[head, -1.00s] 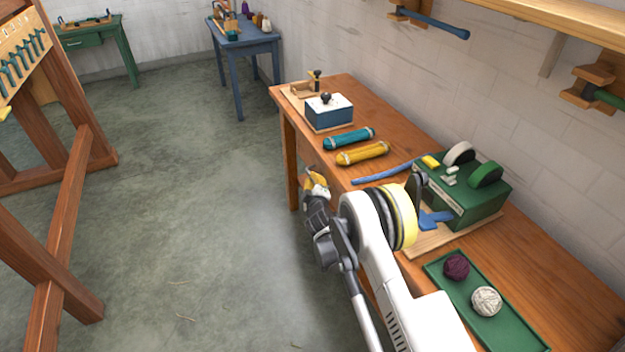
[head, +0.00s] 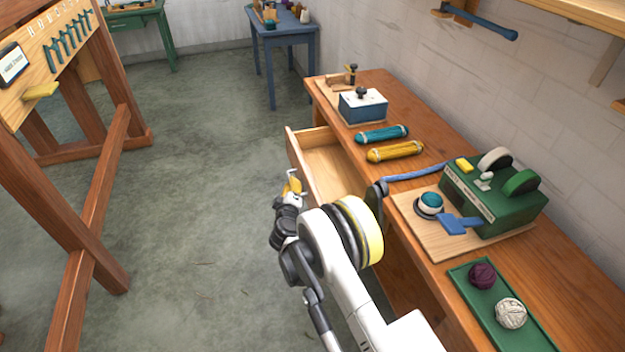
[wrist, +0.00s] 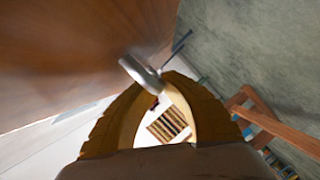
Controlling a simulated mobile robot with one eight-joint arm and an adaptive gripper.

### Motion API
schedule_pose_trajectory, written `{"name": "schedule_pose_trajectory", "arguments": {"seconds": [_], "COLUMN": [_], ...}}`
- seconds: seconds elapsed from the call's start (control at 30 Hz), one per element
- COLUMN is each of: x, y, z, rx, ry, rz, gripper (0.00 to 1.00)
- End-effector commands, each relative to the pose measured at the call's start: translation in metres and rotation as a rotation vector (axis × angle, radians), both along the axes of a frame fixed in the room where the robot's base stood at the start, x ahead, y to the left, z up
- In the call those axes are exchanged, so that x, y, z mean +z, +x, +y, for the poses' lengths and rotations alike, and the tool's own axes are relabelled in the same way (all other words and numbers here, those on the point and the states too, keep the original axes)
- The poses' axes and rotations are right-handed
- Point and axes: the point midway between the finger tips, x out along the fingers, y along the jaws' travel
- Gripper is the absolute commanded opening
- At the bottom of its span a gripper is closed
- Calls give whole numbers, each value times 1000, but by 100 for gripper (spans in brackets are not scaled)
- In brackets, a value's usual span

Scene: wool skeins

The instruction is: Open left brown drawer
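The left brown drawer (head: 322,165) stands pulled well out of the brown workbench, and its pale wooden inside looks empty in the part I see. My gripper (head: 292,180), with yellow-brown fingers, is at the outer side of the drawer front. In the wrist view, the fingers (wrist: 165,82) curve together around a silver bar handle (wrist: 140,72) at their tips. The brown drawer front (wrist: 70,55) fills the upper left there. My arm hides the near end of the drawer in the head view.
On the workbench (head: 445,160) are a blue box (head: 362,106), teal (head: 382,134) and yellow (head: 395,151) skeins, a green winder (head: 495,197) and a green tray (head: 530,340) with two yarn balls. A wooden loom frame (head: 110,170) stands left. The floor between is clear.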

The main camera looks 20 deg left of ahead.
Motion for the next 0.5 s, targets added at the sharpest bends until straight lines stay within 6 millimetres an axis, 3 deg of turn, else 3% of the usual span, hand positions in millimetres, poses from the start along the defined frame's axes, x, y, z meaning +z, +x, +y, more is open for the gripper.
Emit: {"name": "schedule_pose_trajectory", "arguments": {"seconds": [0.2,0.5], "x": [-1,-1], "y": [-20,-25], "z": [27,35], "rx": [0,-2], "ry": [2,0], "rz": [1,1], "gripper": [0,0]}}
